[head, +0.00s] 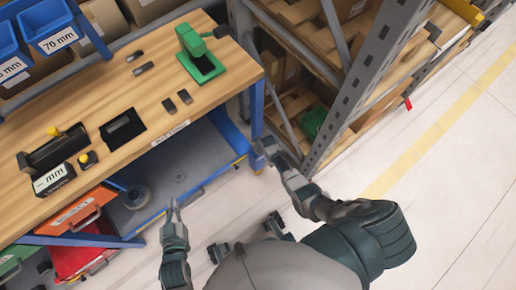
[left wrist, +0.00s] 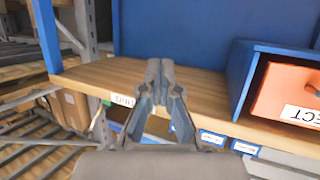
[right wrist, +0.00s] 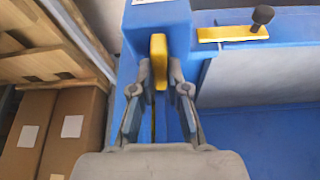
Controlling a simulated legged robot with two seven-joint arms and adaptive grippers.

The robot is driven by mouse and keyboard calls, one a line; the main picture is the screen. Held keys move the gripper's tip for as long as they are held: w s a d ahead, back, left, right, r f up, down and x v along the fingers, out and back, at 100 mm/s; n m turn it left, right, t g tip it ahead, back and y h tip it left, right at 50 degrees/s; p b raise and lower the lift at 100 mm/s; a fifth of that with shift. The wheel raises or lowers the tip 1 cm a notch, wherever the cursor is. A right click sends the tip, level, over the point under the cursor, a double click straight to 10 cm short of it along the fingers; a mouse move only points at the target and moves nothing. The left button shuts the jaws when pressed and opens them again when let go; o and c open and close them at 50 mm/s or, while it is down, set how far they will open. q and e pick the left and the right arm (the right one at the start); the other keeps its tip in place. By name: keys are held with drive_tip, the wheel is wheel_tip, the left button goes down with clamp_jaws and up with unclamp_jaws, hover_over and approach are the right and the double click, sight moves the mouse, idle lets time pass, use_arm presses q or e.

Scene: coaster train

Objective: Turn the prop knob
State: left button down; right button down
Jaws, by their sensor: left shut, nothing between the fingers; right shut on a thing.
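A yellow knob (right wrist: 158,62), flat and upright, sits against a blue frame post in the right wrist view. My right gripper (right wrist: 160,72) is shut on it, a finger on each side. In the head view this right gripper (head: 266,148) is by the blue bench leg at the bench's right front corner; the knob is too small or hidden to make out there. My left gripper (head: 174,206) is shut and empty in front of the bench. In the left wrist view the left gripper (left wrist: 160,68) shows its fingertips together before a wooden shelf edge.
The wooden bench top (head: 150,105) carries a green press (head: 200,62), dark blocks and a black fixture. An orange drawer (head: 82,212) is under it. Grey shelving (head: 345,110) stands close right of my right arm. A yellow bracket with a black knob (right wrist: 262,16) is right of the gripper.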

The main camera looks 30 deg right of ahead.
drive_tip(key=shift+d+f+n+y, duration=0.15)
drive_tip(key=shift+n+y, duration=0.25)
drive_tip(key=shift+n, duration=1)
drive_tip(key=shift+n+g+y+b, duration=0.3)
drive_tip(key=shift+n+y+b, duration=0.2)
drive_tip(key=shift+n, duration=0.4)
drive_tip(key=n+y+b, duration=0.1)
drive_tip(key=n+b, duration=0.1)
drive_tip(key=n, duration=0.1)
drive_tip(key=shift+d+f+n+g, duration=0.1)
drive_tip(key=shift+f+n+g, duration=0.05)
drive_tip(key=shift+n+g, duration=0.2)
drive_tip(key=shift+n+g+y+b, duration=0.3)
drive_tip(key=shift+n+g+b, duration=0.15)
drive_tip(key=shift+n+b, duration=0.65)
use_arm(q)
wheel_tip(320, 180, up, 12)
drive_tip(key=s+d+t+h, duration=0.1)
drive_tip(key=t+h, duration=0.1)
drive_tip(key=t, duration=0.8)
drive_tip(key=shift+f+n, duration=0.2)
drive_tip(key=shift+n, duration=0.2)
use_arm(e)
drive_tip(key=shift+w+r+n, duration=0.1)
drive_tip(key=shift+r+n, duration=0.1)
drive_tip(key=shift+n, duration=0.55)
use_arm(q)
drive_tip(key=shift+w+d, duration=0.1)
